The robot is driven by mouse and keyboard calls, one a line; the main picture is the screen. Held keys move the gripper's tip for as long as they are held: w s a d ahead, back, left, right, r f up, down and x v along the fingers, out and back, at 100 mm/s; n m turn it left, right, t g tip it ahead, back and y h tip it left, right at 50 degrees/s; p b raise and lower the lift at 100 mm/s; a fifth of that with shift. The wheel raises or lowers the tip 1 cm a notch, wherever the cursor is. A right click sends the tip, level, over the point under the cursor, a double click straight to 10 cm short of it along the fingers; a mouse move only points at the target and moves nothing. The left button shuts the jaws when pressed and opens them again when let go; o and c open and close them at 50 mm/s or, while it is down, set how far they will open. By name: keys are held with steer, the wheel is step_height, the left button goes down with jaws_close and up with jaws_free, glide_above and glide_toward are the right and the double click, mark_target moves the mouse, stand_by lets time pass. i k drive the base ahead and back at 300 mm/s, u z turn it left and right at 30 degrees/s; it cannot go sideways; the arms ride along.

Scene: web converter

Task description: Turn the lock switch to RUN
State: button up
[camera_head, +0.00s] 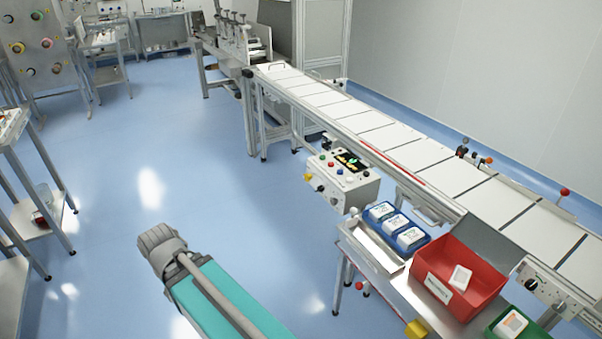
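A control box (342,180) with a small lit screen (352,161) hangs on the near side of the conveyor, at the picture's centre right. It has several coloured buttons and small dark knobs on its front. A second panel (543,287) with dark knobs sits at the conveyor's near right end. I cannot tell which knob is the lock switch, or its position; labels are too small to read. My teal arm link with a grey joint end shows at the bottom left, apart from the control box with floor between. I cannot make out my gripper in the view.
The conveyor (405,156) runs from back centre to the right. Work tables (35,212) stand at the left. The blue floor (200,150) between is clear.

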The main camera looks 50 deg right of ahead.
mark_target(307, 176)
steer(key=z, duration=0.5)
steer(key=i, duration=1)
steer(key=z, duration=0.65)
steer(key=k, duration=0.95)
steer(key=z, duration=0.15)
steer(key=i, duration=0.6)
steer(key=z, duration=0.05)
